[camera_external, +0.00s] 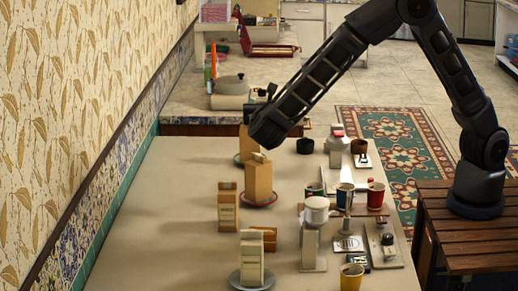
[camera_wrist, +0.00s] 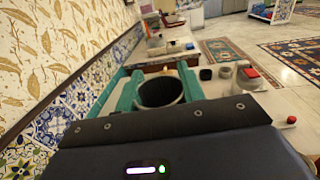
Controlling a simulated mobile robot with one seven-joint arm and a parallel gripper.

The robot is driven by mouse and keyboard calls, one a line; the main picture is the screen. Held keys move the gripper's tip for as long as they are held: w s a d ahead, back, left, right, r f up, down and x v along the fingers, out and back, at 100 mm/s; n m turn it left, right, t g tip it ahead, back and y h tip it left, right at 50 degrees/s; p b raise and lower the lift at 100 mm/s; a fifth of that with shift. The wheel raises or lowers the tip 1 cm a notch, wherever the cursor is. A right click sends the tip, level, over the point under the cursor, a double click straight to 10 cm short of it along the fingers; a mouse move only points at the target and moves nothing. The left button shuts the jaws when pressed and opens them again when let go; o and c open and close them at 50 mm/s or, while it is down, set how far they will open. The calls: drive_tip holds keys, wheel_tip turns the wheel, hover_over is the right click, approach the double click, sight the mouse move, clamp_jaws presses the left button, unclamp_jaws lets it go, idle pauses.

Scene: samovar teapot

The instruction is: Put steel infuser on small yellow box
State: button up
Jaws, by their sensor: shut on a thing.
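My gripper (camera_wrist: 159,80) shows its two teal fingers in the wrist view, shut on a dark, hollow, round metal vessel (camera_wrist: 160,94), which looks like the steel infuser. Its open mouth faces the camera. In the external view my gripper's end (camera_external: 264,126) is over the far left of the table, and the held thing is hidden there. A tan-yellow box (camera_external: 258,182) stands upright on a red-rimmed plate just below and nearer than the gripper. Another yellowish box (camera_external: 247,145) stands behind, partly covered by my arm. I cannot tell which is the small yellow box.
Pale boxes (camera_external: 228,207) and (camera_external: 251,258) stand along the left side of the table. A white pot (camera_external: 316,210), cups (camera_external: 376,195) and a yellow cup (camera_external: 352,277) fill the right side. A patterned wall runs along the left. The table's left strip is clear.

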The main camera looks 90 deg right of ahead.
drive_tip(key=a+r+n+t+y, duration=0.1)
drive_tip(key=a+n+t, duration=0.15)
drive_tip(key=a, duration=0.75)
drive_tip(key=a+r+n+t, duration=0.1)
drive_tip(key=a+t, duration=0.2)
drive_tip(key=a, duration=0.8)
wheel_tip(320, 180, down, 19)
drive_tip(key=shift+f, duration=0.2)
drive_tip(key=shift+s, duration=0.1)
drive_tip(key=o, duration=1.2)
drive_tip(key=shift+f, duration=0.15)
